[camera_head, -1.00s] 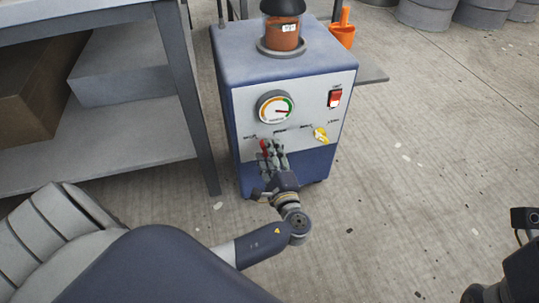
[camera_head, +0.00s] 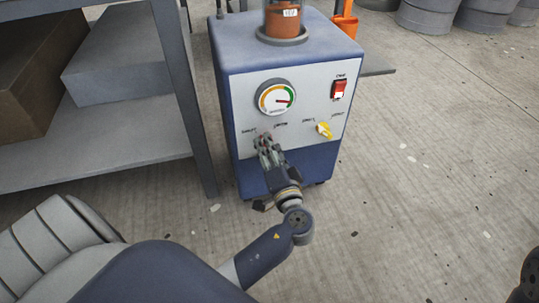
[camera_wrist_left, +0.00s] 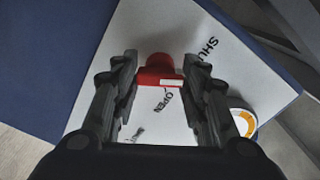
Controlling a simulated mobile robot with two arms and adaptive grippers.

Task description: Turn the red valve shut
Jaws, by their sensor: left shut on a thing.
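The red valve (camera_wrist_left: 158,72) sits on the white front panel of a blue machine, between the two fingers of my left gripper (camera_wrist_left: 157,80) in the left wrist view. The gripper is shut on its handle. The word SHUT is printed up and right of the valve, and OPEN just below it. In the head view my left gripper (camera_head: 265,145) reaches the panel's lower left and hides most of the valve. Only a dark part of my right arm shows at the lower right edge; its gripper is out of view.
The blue machine (camera_head: 285,48) carries a round gauge (camera_head: 276,98), a red switch (camera_head: 338,89) and a yellow valve (camera_head: 324,130) on its panel. A grey shelf (camera_head: 120,135) with boxes stands close on the left.

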